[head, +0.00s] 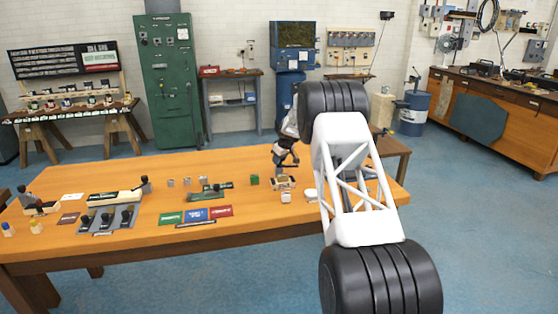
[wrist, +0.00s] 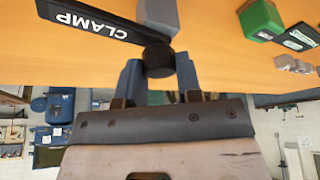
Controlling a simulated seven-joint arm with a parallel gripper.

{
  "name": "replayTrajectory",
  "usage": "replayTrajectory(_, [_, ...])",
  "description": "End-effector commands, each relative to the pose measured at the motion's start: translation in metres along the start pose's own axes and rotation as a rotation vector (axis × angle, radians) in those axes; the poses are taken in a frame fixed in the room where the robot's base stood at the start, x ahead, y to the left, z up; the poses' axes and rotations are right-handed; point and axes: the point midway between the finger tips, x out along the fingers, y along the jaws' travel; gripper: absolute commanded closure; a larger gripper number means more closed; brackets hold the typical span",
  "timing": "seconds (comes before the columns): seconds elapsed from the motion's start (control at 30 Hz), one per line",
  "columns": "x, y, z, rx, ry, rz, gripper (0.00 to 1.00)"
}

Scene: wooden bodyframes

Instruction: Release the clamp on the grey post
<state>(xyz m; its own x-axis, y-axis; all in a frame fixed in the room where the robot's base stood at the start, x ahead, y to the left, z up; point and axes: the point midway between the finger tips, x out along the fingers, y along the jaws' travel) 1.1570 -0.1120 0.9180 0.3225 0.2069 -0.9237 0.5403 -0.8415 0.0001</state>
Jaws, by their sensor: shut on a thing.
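In the head view my gripper (head: 284,166) is low over the table at a small wooden-based fixture (head: 283,183), whose details are too small to tell.
The wooden table (head: 130,236) carries a green cube (head: 254,180), also in the wrist view (wrist: 262,18), left of my gripper. A light grey block (head: 286,197) stands in front. Coloured cards (head: 196,214) and a lever panel (head: 108,219) lie further left.

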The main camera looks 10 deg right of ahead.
Motion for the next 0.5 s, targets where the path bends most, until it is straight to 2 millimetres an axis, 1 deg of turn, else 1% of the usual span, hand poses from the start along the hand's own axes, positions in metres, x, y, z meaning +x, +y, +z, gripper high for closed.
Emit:
replayTrajectory(0.23, [0.0005,0.0005,0.0004,-0.134,-0.001,-0.057,1.00])
replayTrajectory(0.5, [0.0009,0.0005,0.0007,-0.205,-0.002,-0.086,1.00])
